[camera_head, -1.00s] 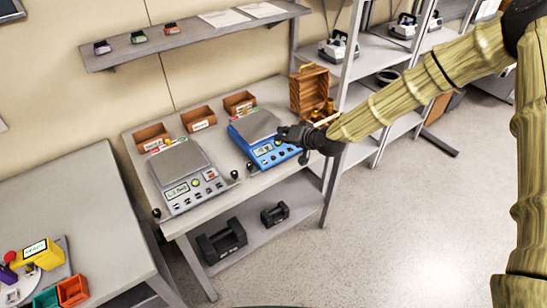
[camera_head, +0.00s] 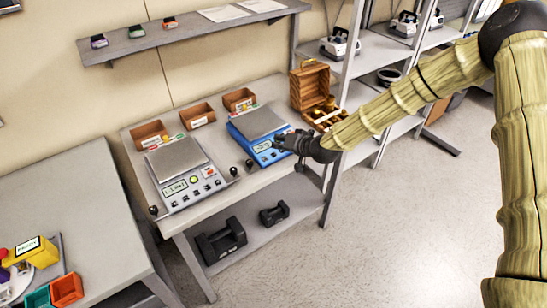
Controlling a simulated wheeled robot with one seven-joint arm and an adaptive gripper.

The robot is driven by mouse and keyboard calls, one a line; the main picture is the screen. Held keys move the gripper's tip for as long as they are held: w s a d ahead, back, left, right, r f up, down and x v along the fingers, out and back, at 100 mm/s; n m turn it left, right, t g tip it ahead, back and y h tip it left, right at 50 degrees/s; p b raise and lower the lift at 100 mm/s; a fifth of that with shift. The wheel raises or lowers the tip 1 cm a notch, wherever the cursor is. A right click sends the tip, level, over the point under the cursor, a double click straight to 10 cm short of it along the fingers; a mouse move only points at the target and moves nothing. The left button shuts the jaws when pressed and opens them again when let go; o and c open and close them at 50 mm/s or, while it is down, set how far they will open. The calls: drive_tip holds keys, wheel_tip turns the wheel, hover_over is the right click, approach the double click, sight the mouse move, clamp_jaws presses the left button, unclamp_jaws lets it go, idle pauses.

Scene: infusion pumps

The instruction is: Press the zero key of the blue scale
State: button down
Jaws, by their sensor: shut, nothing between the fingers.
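The blue scale (camera_head: 259,130) stands on the right part of the grey bench, with a grey weighing plate and a front panel with a display (camera_head: 262,147) and keys. My gripper (camera_head: 280,141) is shut and empty. It is at the right end of the blue scale's front panel, over or close in front of it. It hides part of the panel and some of its keys. I cannot tell which key is the zero key, nor whether the fingertips touch the panel.
A grey scale (camera_head: 185,173) stands left of the blue one. Small brown bins (camera_head: 197,115) line the bench's back. An open wooden weight box (camera_head: 312,90) stands to the right. Dark weights (camera_head: 221,240) lie on the lower shelf. The floor at right is clear.

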drive_tip(key=shift+w+a+f+b, duration=0.15)
drive_tip(key=shift+f+b, duration=0.15)
drive_tip(key=shift+f, duration=0.3)
drive_tip(key=shift+w+a+f+b, duration=0.1)
drive_tip(key=shift+f+b, duration=0.2)
drive_tip(key=shift+f, duration=0.3)
drive_tip(key=shift+f, duration=0.2)
idle(0.4)
drive_tip(key=shift+f+b, duration=0.2)
drive_tip(key=shift+b, duration=0.3)
drive_tip(key=shift+w+a+f+b, duration=0.1)
drive_tip(key=shift+f+b, duration=0.2)
drive_tip(key=shift+b, duration=0.05)
idle(0.8)
drive_tip(key=shift+r, duration=0.75)
drive_tip(key=shift+p, duration=0.3)
drive_tip(key=shift+s+d+r+p, duration=0.25)
drive_tip(key=shift+r+p, duration=0.1)
drive_tip(key=shift+r, duration=0.45)
drive_tip(key=shift+s+d+r+p, duration=0.1)
drive_tip(key=shift+s+r+p, duration=0.2)
drive_tip(key=shift+r, duration=0.55)
drive_tip(key=shift+s+d+r+p, duration=0.2)
drive_tip(key=shift+r+p, duration=0.2)
drive_tip(key=shift+r, duration=0.4)
drive_tip(key=shift+f, duration=0.1)
